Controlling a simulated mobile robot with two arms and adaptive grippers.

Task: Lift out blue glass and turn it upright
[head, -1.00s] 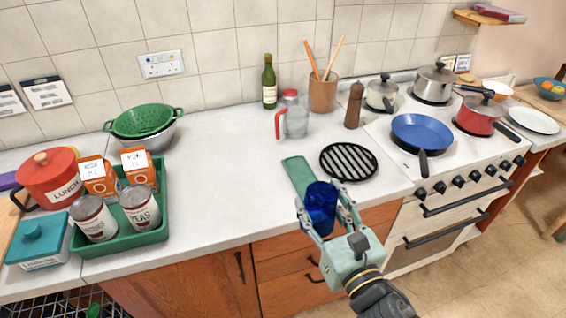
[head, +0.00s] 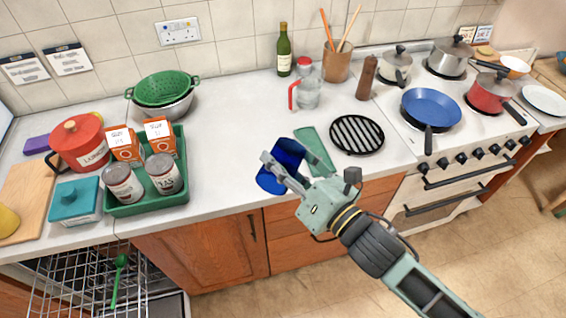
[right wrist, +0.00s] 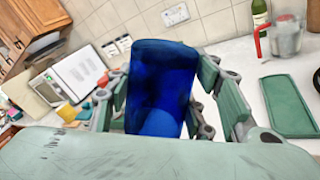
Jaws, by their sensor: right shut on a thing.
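The blue glass (head: 271,181) is in my right gripper (head: 279,166), held in the air in front of the worktop's front edge. It leans in the head view, and I cannot tell for sure which end is its mouth. In the right wrist view the blue glass (right wrist: 160,85) stands between the two finger pads of the right gripper (right wrist: 172,100), which are shut on it. My left gripper is not in view.
An open dishwasher rack (head: 75,285) with a green utensil (head: 119,283) is at the lower left. A green tray (head: 132,208) holds cans and cartons. The middle worktop (head: 230,140) is clear.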

